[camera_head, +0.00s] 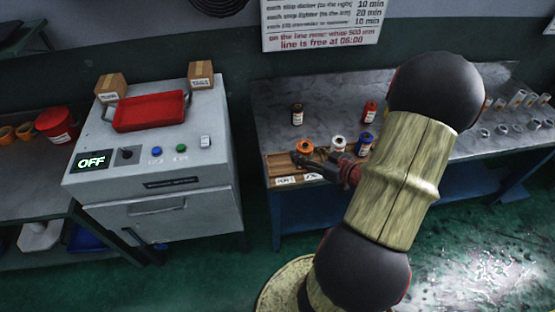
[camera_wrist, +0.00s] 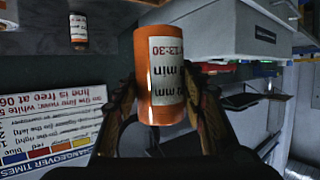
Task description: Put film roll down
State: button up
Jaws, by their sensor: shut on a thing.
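The film roll is an orange cylinder (camera_head: 304,146) with a white printed label. In the wrist view the orange roll (camera_wrist: 158,60) stands large in the centre between the two fingers. My gripper (camera_head: 299,158) is shut on it, with a finger on each side (camera_wrist: 160,100). In the head view the roll is at the wooden tray (camera_head: 278,163) on the grey bench. I cannot tell whether its base touches the tray. The tray's front edge carries white labels, and my arm covers its right part.
A white roll (camera_head: 339,145) and a blue roll (camera_head: 365,143) stand right of my gripper. A black roll (camera_head: 297,114) and a red roll (camera_head: 369,112) stand further back. A grey machine (camera_head: 165,140) with a red tray (camera_head: 150,112) is at left. Several small pale pieces lie on the bench at right.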

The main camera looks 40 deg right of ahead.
jog(key=w+f+b, duration=0.1)
jog(key=w+f, duration=0.2)
jog(key=w, duration=0.1)
jog(key=w+f+b, duration=0.1)
jog(key=w+f, duration=0.2)
jog(key=w+d+f+b, duration=0.1)
jog(key=w+f+b, duration=0.1)
jog(key=w+f, duration=0.1)
jog(key=shift+w, duration=0.85)
jog(key=shift+w+f+b, duration=0.15)
jog(key=shift+f+b, duration=0.35)
jog(key=shift+f, duration=0.3)
jog(key=shift+w+f+b, duration=0.1)
jog(key=shift+f+b, duration=0.35)
jog(key=shift+f, duration=0.35)
jog(key=shift+f, duration=0.2)
jog(key=o, duration=1.3)
jog(key=shift+r, duration=0.15)
